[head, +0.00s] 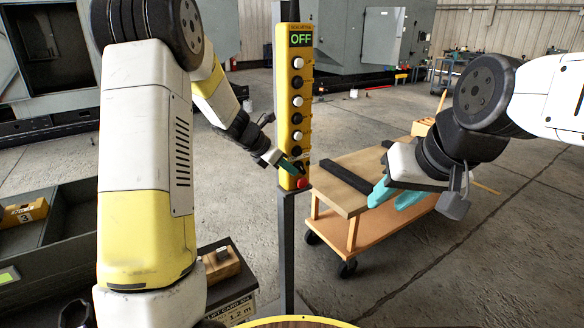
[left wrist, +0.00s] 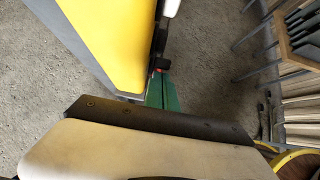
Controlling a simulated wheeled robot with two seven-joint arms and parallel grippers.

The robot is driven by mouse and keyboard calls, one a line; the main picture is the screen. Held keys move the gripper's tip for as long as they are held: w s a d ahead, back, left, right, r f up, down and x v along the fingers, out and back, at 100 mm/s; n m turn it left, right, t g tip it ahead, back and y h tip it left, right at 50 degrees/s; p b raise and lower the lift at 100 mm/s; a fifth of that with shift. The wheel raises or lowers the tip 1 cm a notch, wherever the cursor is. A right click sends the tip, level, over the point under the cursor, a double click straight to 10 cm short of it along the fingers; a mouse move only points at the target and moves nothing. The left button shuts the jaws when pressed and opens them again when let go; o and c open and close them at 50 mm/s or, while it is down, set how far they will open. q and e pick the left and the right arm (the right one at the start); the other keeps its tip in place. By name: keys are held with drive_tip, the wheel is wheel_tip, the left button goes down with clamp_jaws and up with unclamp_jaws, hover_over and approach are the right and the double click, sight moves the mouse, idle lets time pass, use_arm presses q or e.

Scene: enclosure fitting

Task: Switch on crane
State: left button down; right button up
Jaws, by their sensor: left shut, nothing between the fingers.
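The yellow crane pendant (head: 294,100) stands upright on a grey post, with a column of white and black buttons. Its display (head: 301,39) reads OFF in green. A red button (head: 302,183) is at its lower end. My left gripper (head: 287,165) is shut and empty, with its green fingertips at the pendant's lower part, just above the red button. I cannot tell whether they touch it. In the left wrist view, the green fingers (left wrist: 162,92) are beside the yellow pendant (left wrist: 112,40). My right gripper (head: 396,197) is off to the right, away from the pendant, with teal fingers.
A wooden cart (head: 345,195) on casters stands right of the post, below my right gripper. A grey bin (head: 60,225) is at the left. Grey machines (head: 355,40) stand at the back. Open concrete floor lies to the right.

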sight(285, 123)
use_arm(q)
drive_tip(key=shift+d+r+g+y, duration=0.15)
drive_tip(key=shift+r+g+y, duration=0.15)
drive_tip(key=shift+g+y, duration=0.3)
drive_tip(key=shift+w+d+r, duration=0.35)
drive_tip(key=shift+d+r, duration=0.05)
drive_tip(key=shift+r, duration=0.25)
idle(0.4)
drive_tip(key=shift+r, duration=0.1)
drive_tip(key=shift+r, duration=0.7)
drive_tip(key=shift+s+a+r, duration=0.1)
drive_tip(key=shift+a, duration=0.2)
drive_tip(key=r, duration=0.3)
drive_tip(key=s+a+r, duration=0.1)
drive_tip(key=r, duration=0.7)
drive_tip(key=shift+s+a, duration=0.2)
drive_tip(key=shift+a, duration=0.15)
